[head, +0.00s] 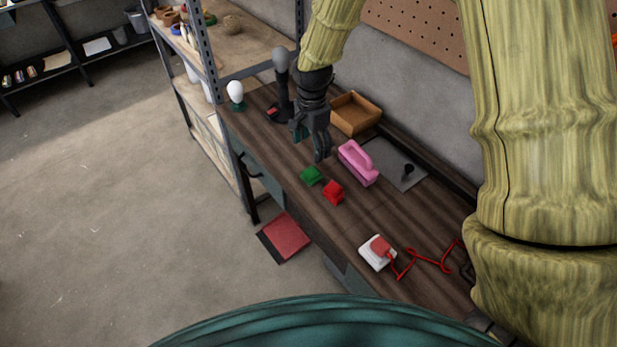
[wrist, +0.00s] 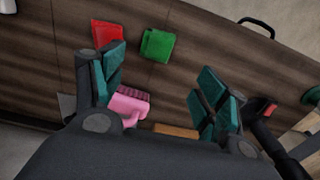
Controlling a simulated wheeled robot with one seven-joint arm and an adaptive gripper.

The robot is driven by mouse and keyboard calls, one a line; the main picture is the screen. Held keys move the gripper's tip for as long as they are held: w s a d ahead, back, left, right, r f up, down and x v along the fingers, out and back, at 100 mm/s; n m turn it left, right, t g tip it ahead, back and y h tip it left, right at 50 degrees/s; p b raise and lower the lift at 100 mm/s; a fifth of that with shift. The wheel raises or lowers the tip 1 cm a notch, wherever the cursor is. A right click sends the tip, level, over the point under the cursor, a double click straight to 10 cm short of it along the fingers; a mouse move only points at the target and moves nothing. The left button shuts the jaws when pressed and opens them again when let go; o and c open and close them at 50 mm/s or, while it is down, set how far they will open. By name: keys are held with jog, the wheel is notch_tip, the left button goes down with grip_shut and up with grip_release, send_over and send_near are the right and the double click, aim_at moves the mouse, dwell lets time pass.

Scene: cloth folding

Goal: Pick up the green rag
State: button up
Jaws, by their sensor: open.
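The green rag (head: 311,176) lies folded small on the dark wooden workbench (head: 300,206). It also shows in the wrist view (wrist: 157,45), beyond my fingertips and between the two fingers, nearer the left one. My gripper (head: 312,150) is above the bench, a little behind the rag and apart from it. In the wrist view my gripper (wrist: 158,65) is open with teal finger pads and nothing between them. A red rag (head: 333,192) lies just right of the green one; in the wrist view it (wrist: 107,34) is partly hidden by the left finger.
A pink brush (head: 358,163) and a wooden box (head: 355,113) stand behind the rags. A black stand (head: 281,90) and a white bulb (head: 236,92) are at the left end. The bench's front edge is close to the rag.

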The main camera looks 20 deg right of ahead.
aim_at(312, 174)
jog(key=shift+r, duration=0.2)
jog(key=shift+c, duration=0.6)
jog(key=shift+s+f+n+b, duration=0.15)
jog(key=shift+f+n+b, duration=0.25)
jog(key=shift+f+n, duration=2.05)
jog(key=shift+s+f+n+b, duration=0.3)
jog(key=shift+f+n, duration=1.05)
jog(key=shift+n, duration=2.2)
jog(key=shift+s+f+n+b, duration=0.1)
jog(key=shift+f+n+b, duration=0.4)
jog(key=shift+f+n, duration=1.95)
jog(key=shift+a+r+n, duration=0.1)
jog(key=shift+r+n, duration=0.45)
jog(key=shift+r, duration=0.05)
jog(key=c, duration=0.8)
